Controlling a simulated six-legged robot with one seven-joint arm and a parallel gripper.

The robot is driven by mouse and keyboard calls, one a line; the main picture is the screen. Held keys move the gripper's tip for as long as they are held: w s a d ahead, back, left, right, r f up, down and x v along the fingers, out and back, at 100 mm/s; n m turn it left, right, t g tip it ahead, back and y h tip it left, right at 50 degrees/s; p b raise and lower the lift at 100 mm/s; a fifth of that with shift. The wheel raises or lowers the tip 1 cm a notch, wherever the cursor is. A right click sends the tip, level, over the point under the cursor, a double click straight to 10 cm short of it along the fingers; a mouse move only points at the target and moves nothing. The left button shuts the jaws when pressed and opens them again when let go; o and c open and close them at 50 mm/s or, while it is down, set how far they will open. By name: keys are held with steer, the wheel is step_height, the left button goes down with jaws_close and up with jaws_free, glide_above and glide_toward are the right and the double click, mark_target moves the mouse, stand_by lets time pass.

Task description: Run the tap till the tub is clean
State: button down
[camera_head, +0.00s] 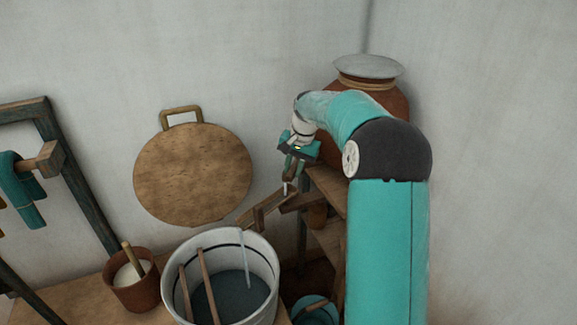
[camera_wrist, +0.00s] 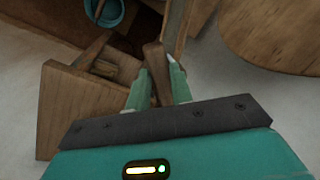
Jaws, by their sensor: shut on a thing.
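The tub (camera_head: 266,262) is white with a dark band inside its rim and holds dark blue-grey water (camera_head: 222,298). Two wooden sticks stand in it, leaning on its wall. A thin stream of water (camera_head: 244,258) falls into it from the wooden spout (camera_head: 262,211) of the tap above its back rim. My gripper (camera_head: 288,182) is above and right of the spout. In the wrist view my gripper (camera_wrist: 158,88) is shut on a wooden piece, apparently the tap's handle (camera_wrist: 156,65). The fingers hide part of it.
A large clay jar (camera_head: 395,101) with a grey lid stands on a wooden stand behind my arm. A round wooden board (camera_head: 192,176) leans on the wall. A brown pot (camera_head: 137,294) with white contents is left of the tub. A teal bucket (camera_head: 313,310) sits low at right.

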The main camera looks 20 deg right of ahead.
steer(key=shift+s+d+n+g+y, duration=0.1)
steer(key=shift+s+d+n+g, duration=0.15)
steer(key=shift+d+n, duration=0.7)
steer(key=shift+s+d+n+g+y, duration=0.15)
steer(key=shift+s+d+n, duration=0.2)
steer(key=shift+n, duration=1.1)
steer(key=shift+s+d+n+g+y, duration=0.1)
steer(key=shift+s+d+n+g, duration=0.1)
steer(key=shift+d+n, duration=0.8)
steer(key=shift+a+n, duration=0.2)
steer(key=shift+n, duration=0.1)
steer(key=c, duration=1.2)
jaws_free()
steer(key=shift+c, duration=0.2)
steer(key=v, duration=1.3)
steer(key=shift+r, duration=0.4)
